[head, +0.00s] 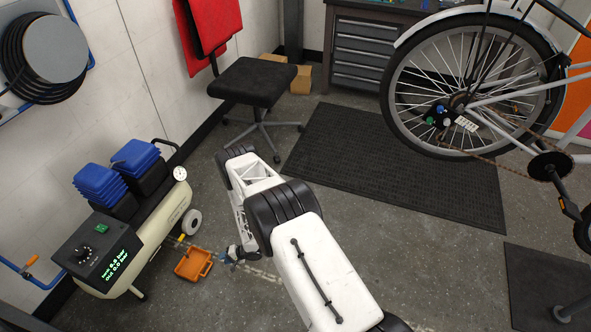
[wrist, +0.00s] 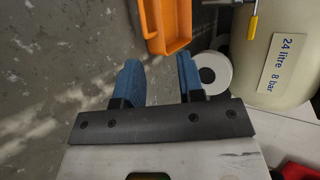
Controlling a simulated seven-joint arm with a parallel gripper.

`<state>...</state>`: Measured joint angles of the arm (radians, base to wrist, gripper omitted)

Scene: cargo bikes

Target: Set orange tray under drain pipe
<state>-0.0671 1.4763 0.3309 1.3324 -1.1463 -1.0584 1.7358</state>
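The orange tray (head: 194,264) lies on the floor in front of the compressor in the head view. It also shows at the top of the wrist view (wrist: 178,46), cut off by the frame. A yellow-ended drain pipe (head: 182,238) sticks out low under the compressor tank, just behind the tray; its yellow part shows in the wrist view (wrist: 253,27). My gripper (head: 227,258) is low, just right of the tray. In the wrist view its blue fingers (wrist: 158,60) are apart with nothing between them. The tray lies just beyond the fingertips; whether they touch it is unclear.
The cream compressor tank (head: 160,222) with a white wheel (head: 192,221) and a display box (head: 98,251) stands left and behind the tray. A black-and-red chair (head: 252,82), a dark mat (head: 400,165) and a bike are farther off. The floor around the tray is mostly clear.

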